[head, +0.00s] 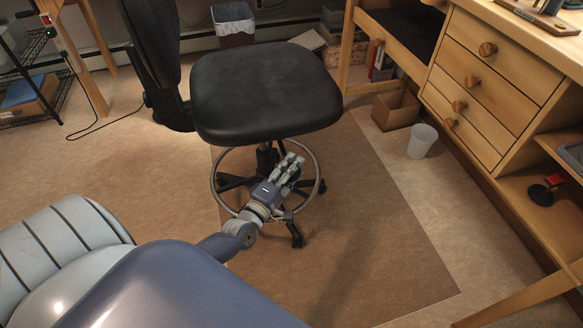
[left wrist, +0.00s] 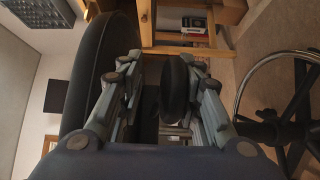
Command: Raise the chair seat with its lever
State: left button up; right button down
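The black chair seat (head: 262,88) is round-cornered and level, on a column with a foot ring (head: 220,203) and a dark wheeled base. My left gripper (head: 288,166) is just below the seat's front edge, near the column and over the ring. In the left wrist view, the seat (left wrist: 98,70) stands on edge along the left. The left gripper (left wrist: 160,64) has its fingers spread. A dark rounded piece (left wrist: 175,88), likely the lever's end, shows between them, close to the right finger; contact cannot be told. The lever is not clear in the head view. My right gripper is not in view.
A wooden workbench with drawers (head: 488,82) stands on the right. A cardboard box (head: 396,110) and a white cup-shaped bin (head: 422,141) are on the floor beside it. A black upright object (head: 155,50) stands left of the seat. The mat (head: 390,250) in front is clear.

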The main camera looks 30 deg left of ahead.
pick_arm(q)
jog(key=s, duration=1.2)
jog(key=shift+d, duration=0.2)
